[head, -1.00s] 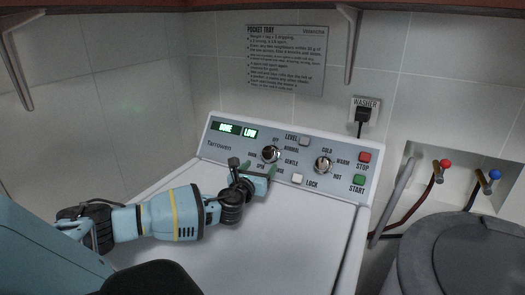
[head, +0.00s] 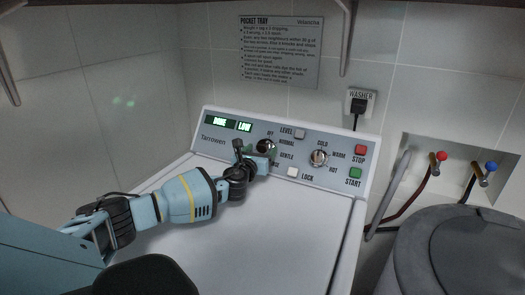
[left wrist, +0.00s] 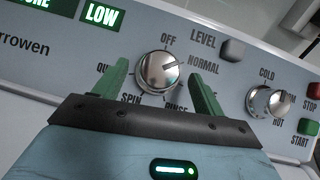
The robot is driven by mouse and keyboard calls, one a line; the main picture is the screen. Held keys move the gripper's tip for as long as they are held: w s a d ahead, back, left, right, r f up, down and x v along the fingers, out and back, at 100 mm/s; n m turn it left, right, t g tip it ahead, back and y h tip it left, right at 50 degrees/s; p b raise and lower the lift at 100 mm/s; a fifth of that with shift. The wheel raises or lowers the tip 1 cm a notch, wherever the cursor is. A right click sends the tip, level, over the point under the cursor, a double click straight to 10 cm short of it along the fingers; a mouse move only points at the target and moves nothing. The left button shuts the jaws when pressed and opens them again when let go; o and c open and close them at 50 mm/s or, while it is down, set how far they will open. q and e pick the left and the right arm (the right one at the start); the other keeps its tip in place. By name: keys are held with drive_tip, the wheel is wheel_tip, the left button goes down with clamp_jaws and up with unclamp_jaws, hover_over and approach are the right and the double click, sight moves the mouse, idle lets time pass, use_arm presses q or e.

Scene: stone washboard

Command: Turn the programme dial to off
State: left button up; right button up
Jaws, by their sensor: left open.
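The programme dial (head: 266,146) is a round silver knob on the washer's control panel, below the OFF label. In the left wrist view the dial (left wrist: 158,73) has its pointer mark turned to the upper right, toward NORMAL; OFF is at the top. My left gripper (head: 262,153) is at the dial in the head view and partly covers it. In the left wrist view its green fingers (left wrist: 159,78) are open, one on each side of the dial, with visible gaps. Whether the fingertips reach past the dial's face is hard to tell. My right gripper is not in view.
A second silver dial (head: 319,158) with COLD, WARM and HOT labels is to the right. The LEVEL button (head: 300,133), LOCK button (head: 293,172), red STOP (head: 361,149) and green START (head: 355,172) are nearby.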

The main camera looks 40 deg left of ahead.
use_arm(q)
drive_tip(key=shift+w+a, duration=0.25)
drive_tip(key=shift+w, duration=0.45)
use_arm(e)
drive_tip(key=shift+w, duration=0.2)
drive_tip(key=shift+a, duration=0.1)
use_arm(q)
drive_tip(key=c, duration=0.7)
drive_tip(key=shift+c, duration=1.4)
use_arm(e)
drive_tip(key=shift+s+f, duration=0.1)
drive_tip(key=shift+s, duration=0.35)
